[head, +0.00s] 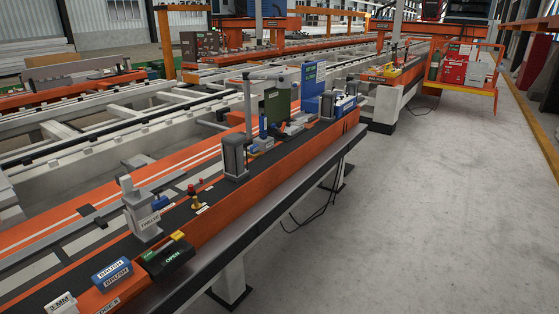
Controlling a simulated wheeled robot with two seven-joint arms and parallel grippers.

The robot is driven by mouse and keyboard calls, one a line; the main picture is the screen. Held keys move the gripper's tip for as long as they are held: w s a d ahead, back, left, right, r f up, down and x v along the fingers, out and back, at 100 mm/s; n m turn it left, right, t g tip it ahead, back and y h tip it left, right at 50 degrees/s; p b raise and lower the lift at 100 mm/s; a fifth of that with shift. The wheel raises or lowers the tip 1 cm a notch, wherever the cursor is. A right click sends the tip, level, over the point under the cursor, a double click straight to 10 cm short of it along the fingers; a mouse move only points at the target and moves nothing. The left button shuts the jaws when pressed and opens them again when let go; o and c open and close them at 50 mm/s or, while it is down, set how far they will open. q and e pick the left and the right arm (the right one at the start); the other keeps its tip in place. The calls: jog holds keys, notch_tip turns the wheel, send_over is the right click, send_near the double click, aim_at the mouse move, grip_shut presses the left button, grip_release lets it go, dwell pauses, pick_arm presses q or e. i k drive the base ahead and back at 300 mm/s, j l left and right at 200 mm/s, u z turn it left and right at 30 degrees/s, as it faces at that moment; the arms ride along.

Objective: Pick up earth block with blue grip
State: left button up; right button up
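No block that I can read as "earth" stands out in the head view. A small block with an upright blue grip (263,126) stands on the dark bench strip, between a dark grey post block and a green box. A blue round part (159,202) also sits beside the grey block marked "TWELVE" (143,215). I cannot tell from labels which is the earth block. Neither of my grippers is in view.
The long orange bench (225,195) carries a black "OPEN" box (168,257), "BRUSH" blocks (113,273), a red-topped post (194,197), a green box (277,107) and blue boxes (312,82). The concrete floor (420,220) on the right is clear; black cables lie near the bench legs.

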aim_at(254, 153)
jog(key=i+l+u, duration=0.55)
jog(key=u, duration=0.3)
jog(key=i+l+u, duration=0.15)
jog(key=u, duration=0.25)
jog(key=i+l+u, duration=0.1)
jog(key=u, duration=0.3)
jog(key=i+l+u, duration=0.2)
jog(key=l, duration=0.25)
jog(key=i+l+u, duration=0.2)
jog(key=l, duration=0.3)
jog(key=l+u, duration=0.2)
jog(key=l, duration=0.3)
jog(key=i+l+u, duration=0.2)
jog(key=l, duration=1.55)
jog(key=i, duration=0.05)
